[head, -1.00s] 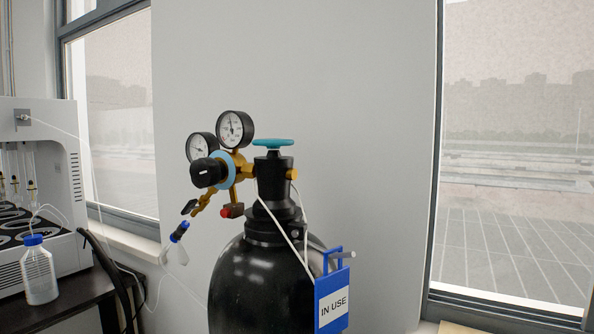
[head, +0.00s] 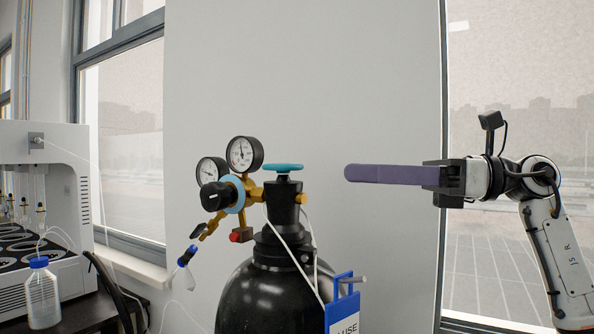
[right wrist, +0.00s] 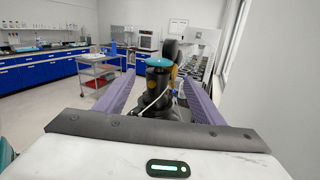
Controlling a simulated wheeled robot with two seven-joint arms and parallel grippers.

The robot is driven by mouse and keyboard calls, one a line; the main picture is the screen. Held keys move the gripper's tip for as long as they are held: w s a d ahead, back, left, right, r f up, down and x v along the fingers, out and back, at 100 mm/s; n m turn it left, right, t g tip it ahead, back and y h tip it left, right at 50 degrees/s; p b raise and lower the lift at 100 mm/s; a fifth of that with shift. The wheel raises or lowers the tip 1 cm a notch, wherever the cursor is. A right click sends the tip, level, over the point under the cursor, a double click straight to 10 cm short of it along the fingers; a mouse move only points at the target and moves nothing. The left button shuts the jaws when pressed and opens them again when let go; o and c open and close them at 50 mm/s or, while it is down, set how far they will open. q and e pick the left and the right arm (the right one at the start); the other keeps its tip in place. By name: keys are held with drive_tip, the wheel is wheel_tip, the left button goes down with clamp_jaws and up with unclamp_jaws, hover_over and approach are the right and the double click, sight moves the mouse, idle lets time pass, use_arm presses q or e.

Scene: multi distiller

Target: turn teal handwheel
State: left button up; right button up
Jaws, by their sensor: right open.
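The teal handwheel (head: 283,167) sits on top of the black valve of a black gas cylinder (head: 268,298). In the right wrist view the handwheel (right wrist: 158,62) shows ahead, between the two purple fingers. My right gripper (head: 347,173) comes in from the right at about the handwheel's height in the picture. Its fingers point left, with a gap between fingertips and wheel. In the right wrist view the right gripper (right wrist: 160,84) is open and empty. My left gripper is in neither view.
Two round gauges (head: 244,154) on a brass regulator stand left of the handwheel. A blue sign (head: 343,310) hangs on the cylinder's right side. A white machine (head: 40,190) and a blue-capped bottle (head: 42,296) are at far left. The wall behind is bare.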

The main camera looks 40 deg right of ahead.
sight(283, 168)
drive_tip(key=p+x, duration=0.4)
drive_tip(key=x, duration=0.5)
drive_tip(key=shift+w+a, duration=0.15)
drive_tip(key=shift+a, duration=0.15)
drive_tip(key=c, duration=0.9)
drive_tip(key=shift+o, duration=0.2)
drive_tip(key=shift+h, duration=0.4)
drive_tip(key=shift+f, duration=0.1)
